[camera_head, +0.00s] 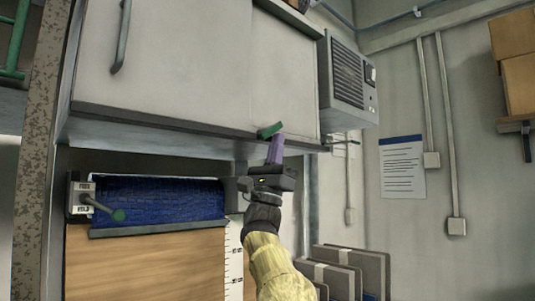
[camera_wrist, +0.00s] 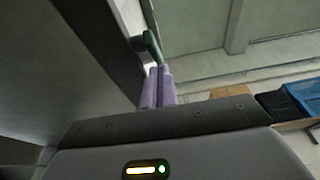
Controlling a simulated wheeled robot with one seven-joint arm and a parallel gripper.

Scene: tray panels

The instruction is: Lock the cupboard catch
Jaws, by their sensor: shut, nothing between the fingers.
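The pale cupboard (camera_head: 190,60) hangs at the upper left and middle, and its doors look closed. A small green catch (camera_head: 270,130) sits at the cupboard's lower edge, tilted with its right end a little higher. It also shows in the wrist view (camera_wrist: 153,46). My gripper (camera_head: 277,138) points up from below, its purple fingers shut together and empty. In the wrist view the fingertips (camera_wrist: 158,70) are just under the catch's lower end; I cannot tell whether they touch it.
A grey vented box (camera_head: 346,75) is mounted right of the cupboard. A dark handle (camera_head: 122,38) is on the left door. Grey binders (camera_head: 340,268) stand at lower right.

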